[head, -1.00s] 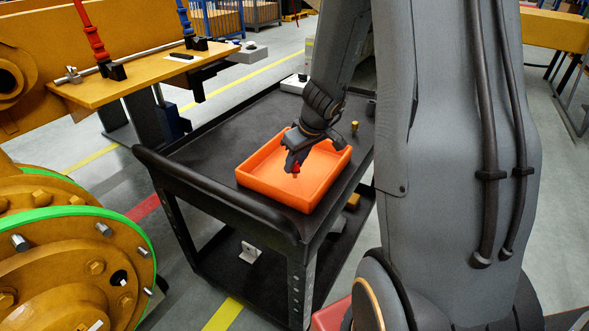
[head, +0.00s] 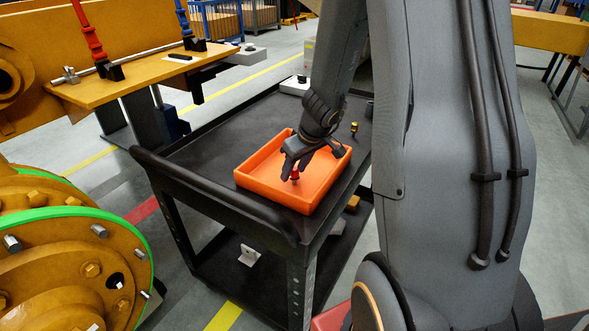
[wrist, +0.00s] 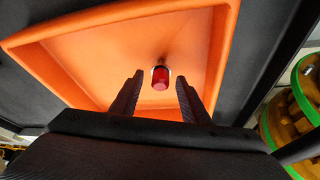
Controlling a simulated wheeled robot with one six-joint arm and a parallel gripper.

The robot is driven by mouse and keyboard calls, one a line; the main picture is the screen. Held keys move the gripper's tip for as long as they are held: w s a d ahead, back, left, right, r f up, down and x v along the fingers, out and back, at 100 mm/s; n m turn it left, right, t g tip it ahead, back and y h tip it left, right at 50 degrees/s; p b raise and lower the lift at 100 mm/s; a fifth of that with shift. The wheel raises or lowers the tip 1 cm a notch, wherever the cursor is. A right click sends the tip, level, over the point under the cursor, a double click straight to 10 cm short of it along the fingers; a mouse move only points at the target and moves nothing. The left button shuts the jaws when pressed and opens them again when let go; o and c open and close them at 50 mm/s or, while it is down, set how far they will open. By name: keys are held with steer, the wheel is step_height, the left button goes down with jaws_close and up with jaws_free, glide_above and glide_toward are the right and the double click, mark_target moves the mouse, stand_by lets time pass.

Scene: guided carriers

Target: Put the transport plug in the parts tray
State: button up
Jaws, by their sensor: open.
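The parts tray is an orange open box (head: 262,186) on the top of a black cart, and it fills much of the wrist view (wrist: 110,55). The transport plug, small and red, (head: 295,174) is inside the tray. In the wrist view the plug (wrist: 161,77) shows its red end, with a pale ring behind it, between and just beyond the fingertips. My gripper (head: 290,168) is over the tray, pointing down into it. Its two fingers (wrist: 160,92) are apart, with a visible gap on each side of the plug. Whether the plug touches the tray floor is hard to tell.
The black cart (head: 200,160) has a raised handle edge at its near left. A small yellow-brown part (head: 354,128) stands behind the tray. Yellow machinery with a green-rimmed hub (head: 70,255) is at the left. The cart top left of the tray is clear.

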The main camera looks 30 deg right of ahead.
steer(key=shift+r, duration=0.15)
steer(key=p+v, duration=0.1)
steer(key=v, duration=1.1)
steer(key=shift+s, duration=0.1)
